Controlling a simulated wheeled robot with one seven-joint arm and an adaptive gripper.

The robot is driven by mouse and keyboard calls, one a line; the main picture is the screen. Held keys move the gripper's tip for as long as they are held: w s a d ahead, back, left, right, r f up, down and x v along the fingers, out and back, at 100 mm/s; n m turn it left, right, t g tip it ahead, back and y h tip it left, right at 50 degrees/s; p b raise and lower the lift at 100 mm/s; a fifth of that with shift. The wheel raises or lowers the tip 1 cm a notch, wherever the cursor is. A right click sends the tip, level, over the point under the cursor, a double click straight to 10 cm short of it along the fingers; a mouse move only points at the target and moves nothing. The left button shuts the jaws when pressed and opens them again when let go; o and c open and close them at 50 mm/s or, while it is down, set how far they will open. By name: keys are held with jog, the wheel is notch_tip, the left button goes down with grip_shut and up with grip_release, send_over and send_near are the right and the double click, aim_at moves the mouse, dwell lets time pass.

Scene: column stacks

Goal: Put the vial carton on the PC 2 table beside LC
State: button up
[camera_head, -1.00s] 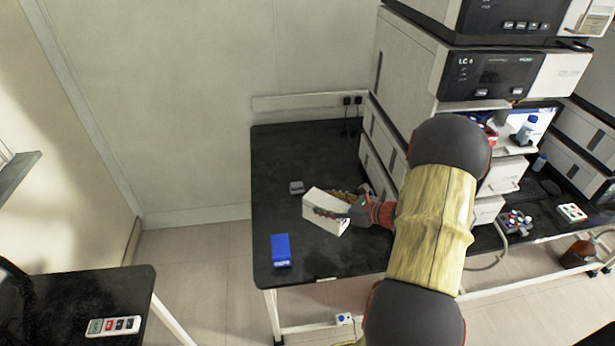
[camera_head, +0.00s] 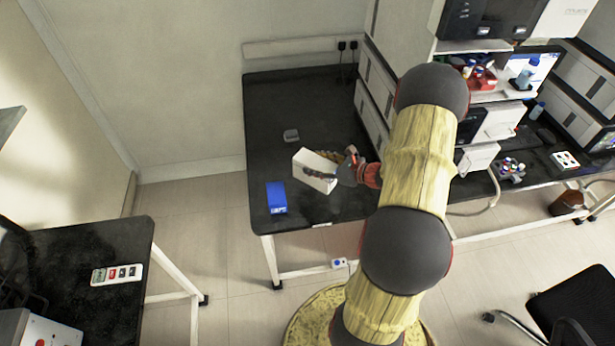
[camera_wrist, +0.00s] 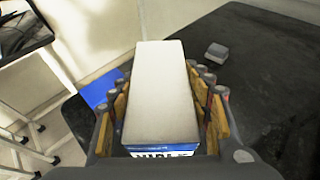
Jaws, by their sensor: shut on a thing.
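The vial carton (camera_head: 314,170) is a white box with a blue printed band at one end. It is in my gripper (camera_head: 332,172), over the left part of the black table (camera_head: 262,110) that carries the LC stack (camera_head: 378,95). In the wrist view the carton (camera_wrist: 163,90) lies between the two finger pads of my gripper (camera_wrist: 165,105), with its printed end towards the wrist. My gripper is shut on it. The carton looks tilted in the head view. I cannot tell whether its underside touches the table top.
A blue box (camera_head: 276,197) stands near the table's front left corner. A small grey object (camera_head: 291,135) lies behind the carton. Another black table (camera_head: 95,245) with a white device (camera_head: 117,274) is at lower left. A black chair (camera_head: 570,305) is at lower right.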

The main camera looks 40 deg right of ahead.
aim_at(308, 176)
jog(key=f, duration=0.1)
jog(key=w+a+f, duration=0.1)
jog(key=w+f, duration=0.1)
jog(key=shift+w+a+f+b, duration=0.1)
jog(key=shift+a+b, duration=0.2)
jog(key=shift+b, duration=0.05)
jog(key=shift+w+a+f+b, duration=0.15)
jog(key=shift+f+b, duration=0.45)
jog(key=shift+f, duration=1.1)
jog(key=shift+f, duration=0.1)
jog(key=o, duration=1.6)
